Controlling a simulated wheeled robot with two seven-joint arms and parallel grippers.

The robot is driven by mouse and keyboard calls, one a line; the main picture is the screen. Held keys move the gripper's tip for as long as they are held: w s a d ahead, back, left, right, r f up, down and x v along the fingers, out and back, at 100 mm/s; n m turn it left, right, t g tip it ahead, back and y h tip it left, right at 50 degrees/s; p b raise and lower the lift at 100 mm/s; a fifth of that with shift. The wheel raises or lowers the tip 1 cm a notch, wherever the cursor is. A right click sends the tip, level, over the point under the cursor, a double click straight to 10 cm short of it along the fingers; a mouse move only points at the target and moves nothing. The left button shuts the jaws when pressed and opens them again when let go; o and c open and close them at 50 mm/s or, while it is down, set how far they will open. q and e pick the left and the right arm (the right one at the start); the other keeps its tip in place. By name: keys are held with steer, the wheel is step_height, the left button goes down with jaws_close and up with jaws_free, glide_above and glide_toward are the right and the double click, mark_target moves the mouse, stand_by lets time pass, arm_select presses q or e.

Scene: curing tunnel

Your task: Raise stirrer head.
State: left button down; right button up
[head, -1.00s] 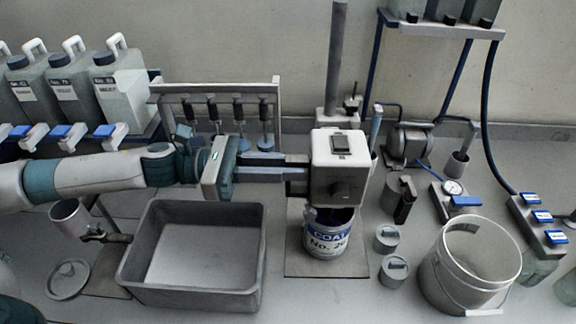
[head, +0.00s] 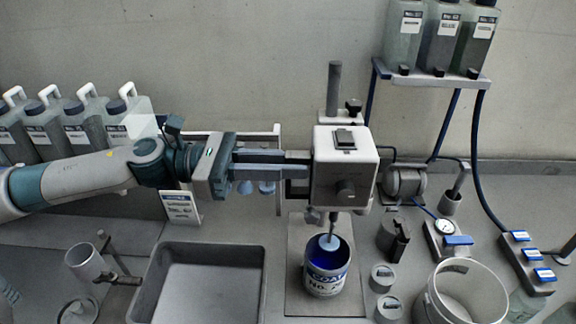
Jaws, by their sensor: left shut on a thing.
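The stirrer head (head: 345,168) is a white and grey box on a vertical post (head: 334,92). Its thin shaft points down, and a pale stirring disc (head: 329,243) shows at the mouth of the paint can. My left gripper (head: 294,172) reaches in from the left and is shut on the stirrer head's left side. Its fingertips are partly hidden against the head. My right gripper is out of view.
A grey tray (head: 157,290) lies left of the can and a white bucket (head: 428,300) right. Small weights (head: 383,276) and a dark block (head: 393,238) stand beside the base plate. A rack (head: 278,150) stands behind my arm.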

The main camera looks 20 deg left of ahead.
arm_select(q)
steer(key=shift+w+r, duration=0.1)
steer(key=shift+r, duration=0.3)
steer(key=c, duration=1.6)
jaws_free()
steer(key=shift+c, duration=0.2)
steer(key=shift+f, duration=0.2)
arm_select(e)
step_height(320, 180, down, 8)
steer(key=b, duration=0.9)
arm_select(q)
steer(key=b+v, duration=0.3)
steer(key=v, duration=1.4)
steer(key=shift+s+a+r+b, duration=0.2)
steer(key=shift+a+r+b, duration=0.05)
steer(key=shift+b, duration=0.1)
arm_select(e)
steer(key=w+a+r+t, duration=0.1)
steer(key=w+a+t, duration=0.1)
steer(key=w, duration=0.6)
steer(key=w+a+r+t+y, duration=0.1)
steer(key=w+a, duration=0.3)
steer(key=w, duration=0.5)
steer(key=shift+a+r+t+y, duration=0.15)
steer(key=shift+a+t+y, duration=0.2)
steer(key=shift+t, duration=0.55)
